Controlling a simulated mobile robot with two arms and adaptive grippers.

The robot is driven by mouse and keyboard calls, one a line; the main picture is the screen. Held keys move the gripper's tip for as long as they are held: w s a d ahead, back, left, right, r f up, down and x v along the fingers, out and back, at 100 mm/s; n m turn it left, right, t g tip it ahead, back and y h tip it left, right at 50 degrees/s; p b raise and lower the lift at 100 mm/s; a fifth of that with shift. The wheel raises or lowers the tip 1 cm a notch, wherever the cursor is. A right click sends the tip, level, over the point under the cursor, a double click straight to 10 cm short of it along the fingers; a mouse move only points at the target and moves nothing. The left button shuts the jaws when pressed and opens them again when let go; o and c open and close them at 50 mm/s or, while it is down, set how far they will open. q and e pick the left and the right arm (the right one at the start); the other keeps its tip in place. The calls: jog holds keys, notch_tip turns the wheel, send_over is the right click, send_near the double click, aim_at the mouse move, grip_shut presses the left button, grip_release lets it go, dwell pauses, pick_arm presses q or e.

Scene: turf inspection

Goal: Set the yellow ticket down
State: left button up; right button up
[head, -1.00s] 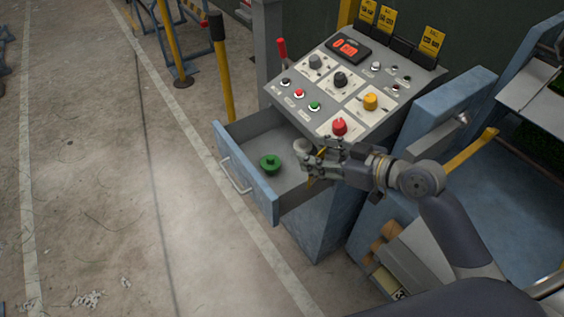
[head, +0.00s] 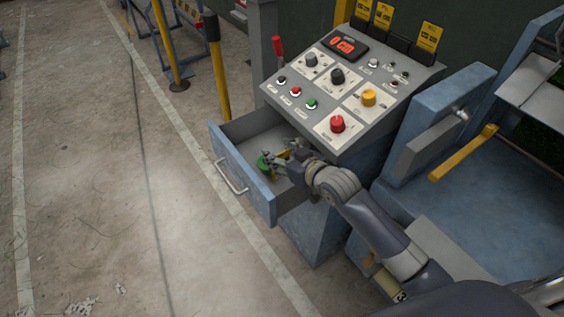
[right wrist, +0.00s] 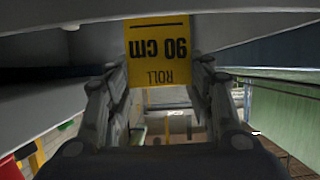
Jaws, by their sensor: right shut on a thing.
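The yellow ticket (right wrist: 158,52), printed "ROLL 90 cm", is held between the fingers of my right gripper (right wrist: 158,88) in the right wrist view; the print is upside down there. In the head view my right gripper (head: 277,160) is over the open drawer (head: 243,189), close to a green knobbed piece (head: 263,163) inside it. Only a small bit of yellow shows at the fingers there. I cannot tell whether the ticket touches the drawer floor. My left gripper is not in view.
The sloped control panel (head: 335,92) with knobs and buttons overhangs the drawer's right side. More yellow tickets (head: 429,36) stand in holders along its back edge. A yellow post (head: 219,85) stands behind the drawer.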

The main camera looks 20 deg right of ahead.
jog(key=shift+f, duration=2.05)
jog(key=o, duration=0.8)
jog(key=shift+f, duration=0.1)
jog(key=shift+c, duration=0.2)
jog(key=v, duration=1.2)
jog(key=shift+r, duration=0.2)
